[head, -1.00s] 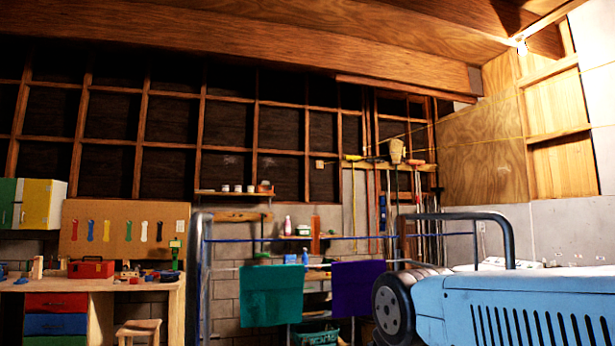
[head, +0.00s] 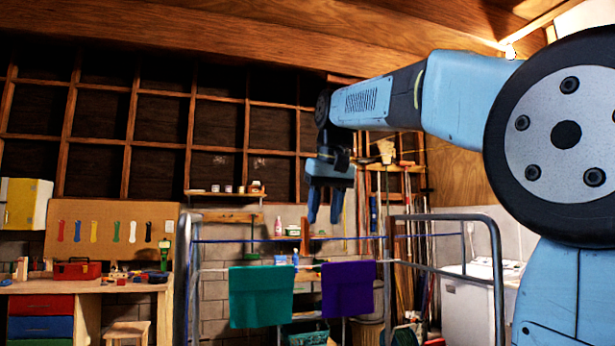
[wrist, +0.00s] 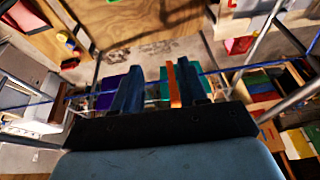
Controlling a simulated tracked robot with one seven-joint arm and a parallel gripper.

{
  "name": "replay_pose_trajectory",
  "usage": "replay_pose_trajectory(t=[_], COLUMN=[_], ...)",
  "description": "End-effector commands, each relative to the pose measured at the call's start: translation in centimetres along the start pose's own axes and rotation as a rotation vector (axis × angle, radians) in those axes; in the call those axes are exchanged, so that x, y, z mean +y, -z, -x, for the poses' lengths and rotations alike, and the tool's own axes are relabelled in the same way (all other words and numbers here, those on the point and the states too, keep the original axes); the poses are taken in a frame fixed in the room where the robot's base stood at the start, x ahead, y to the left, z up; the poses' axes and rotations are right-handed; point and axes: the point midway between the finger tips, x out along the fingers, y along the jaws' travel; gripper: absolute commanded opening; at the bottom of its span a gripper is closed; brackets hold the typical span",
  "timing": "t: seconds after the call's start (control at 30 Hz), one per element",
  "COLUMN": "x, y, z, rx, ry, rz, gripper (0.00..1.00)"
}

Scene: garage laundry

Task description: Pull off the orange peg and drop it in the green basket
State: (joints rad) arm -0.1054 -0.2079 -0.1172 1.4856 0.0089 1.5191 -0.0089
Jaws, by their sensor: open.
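The orange peg (head: 304,237) is upright on the blue line (head: 215,240), between a teal cloth (head: 262,297) and a purple cloth (head: 348,289). My gripper (head: 325,219) points down above the line, open and empty, a little to the right of the peg in the head view. In the wrist view the peg (wrist: 174,84) appears between the two fingers, closer to the right finger; contact cannot be told. The green basket (head: 305,339) is low behind the cloths, partly cut off by the frame edge and partly hidden.
A grey tubular frame (head: 452,217) carries the line. A white machine (head: 467,304) stands right. Shelves and long-handled tools line the back wall.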

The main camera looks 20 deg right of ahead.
Motion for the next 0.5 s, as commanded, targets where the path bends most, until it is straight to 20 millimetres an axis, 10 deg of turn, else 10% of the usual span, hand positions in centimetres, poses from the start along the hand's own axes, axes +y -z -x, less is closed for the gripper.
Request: replay_pose_trajectory(t=[0.2, 0.5], x=[-0.7, -1.5], y=[6.0, 8.8], z=[3.6, 5.4], rx=[-0.038, -0.063], ry=[-0.014, -0.027], rz=[0.004, 0.009], gripper=[0.43, 0.43])
